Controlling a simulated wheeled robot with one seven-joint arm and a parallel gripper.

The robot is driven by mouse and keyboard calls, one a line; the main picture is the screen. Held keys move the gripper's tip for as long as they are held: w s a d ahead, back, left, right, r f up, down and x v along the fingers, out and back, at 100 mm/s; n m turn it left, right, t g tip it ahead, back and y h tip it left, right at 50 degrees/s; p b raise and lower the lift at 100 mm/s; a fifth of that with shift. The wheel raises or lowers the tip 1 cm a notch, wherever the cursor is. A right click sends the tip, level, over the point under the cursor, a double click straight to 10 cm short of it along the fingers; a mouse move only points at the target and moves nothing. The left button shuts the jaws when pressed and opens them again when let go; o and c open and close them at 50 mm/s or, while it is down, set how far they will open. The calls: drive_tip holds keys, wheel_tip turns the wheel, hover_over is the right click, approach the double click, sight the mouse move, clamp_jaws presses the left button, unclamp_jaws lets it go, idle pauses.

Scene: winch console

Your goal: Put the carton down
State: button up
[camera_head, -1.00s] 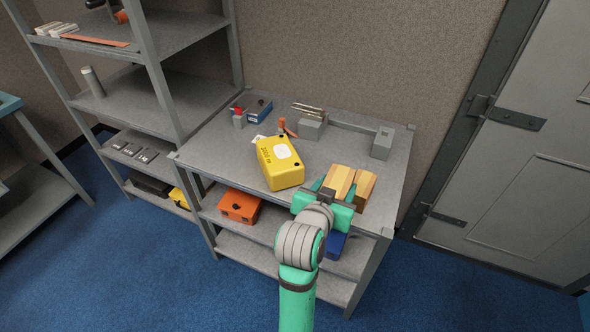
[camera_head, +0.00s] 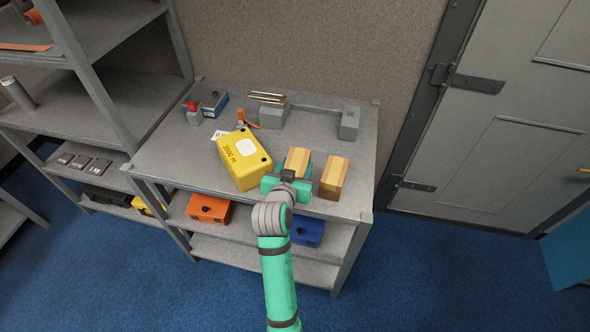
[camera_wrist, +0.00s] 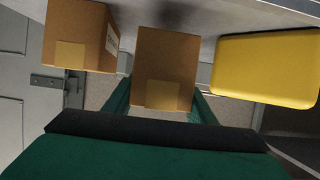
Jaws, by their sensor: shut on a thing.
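My gripper (camera_head: 289,178) is shut on a tan carton (camera_head: 299,158), which stands upright between the fingers over the front part of the grey bench top (camera_head: 185,150). In the wrist view the held carton (camera_wrist: 165,62) is between the green fingers, with a dark shadow behind it on the bench. I cannot tell whether its base touches the bench. A second, similar carton (camera_head: 335,177) stands just to the right, apart from the held one. It also shows at the left of the wrist view (camera_wrist: 78,35).
A yellow case (camera_head: 243,163) lies close on the left of the held carton. A grey bracket (camera_head: 349,122), a block with rods (camera_head: 271,112) and a blue box (camera_head: 212,103) stand behind. Bare bench lies behind the cartons. Orange (camera_head: 208,208) and blue boxes (camera_head: 307,231) sit below.

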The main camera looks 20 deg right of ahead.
drive_tip(key=shift+f, duration=0.8)
drive_tip(key=shift+a+f, duration=0.15)
drive_tip(key=shift+f, duration=0.4)
drive_tip(key=shift+s+d, duration=0.1)
drive_tip(key=shift+d, duration=0.1)
drive_tip(key=shift+s+f, duration=0.1)
drive_tip(key=o, duration=1.2)
